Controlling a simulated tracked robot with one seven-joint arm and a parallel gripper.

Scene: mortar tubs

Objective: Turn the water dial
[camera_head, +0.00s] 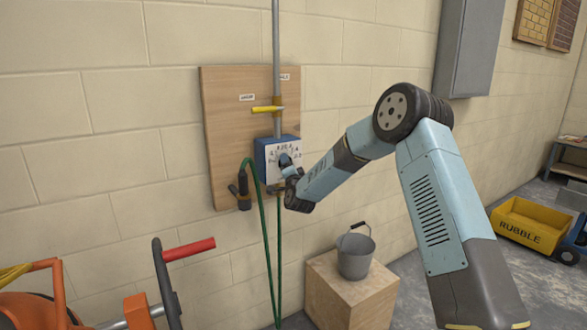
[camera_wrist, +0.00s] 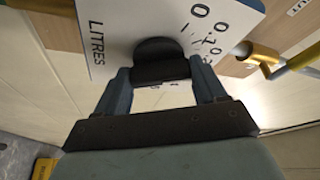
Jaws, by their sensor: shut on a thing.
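The water dial is a dark knob (camera_wrist: 160,58) on a white face marked "LITRES" and numbers, filling the upper part of the wrist view. In the head view the dial box (camera_head: 262,160) is blue with a white face, fixed low on a wooden board on the wall. My gripper (camera_wrist: 162,75) reaches the dial face, with one finger on each side of the knob, shut on it. In the head view my gripper (camera_head: 287,168) covers part of the dial face. The knob's pointer position cannot be made out.
A yellow-handled valve (camera_head: 266,109) sits on the pipe above the box. A green hose (camera_head: 264,225) hangs from the board. A grey bucket (camera_head: 355,256) stands on a wooden block (camera_head: 345,295) below. An orange machine with a red grip (camera_head: 188,249) is at the lower left.

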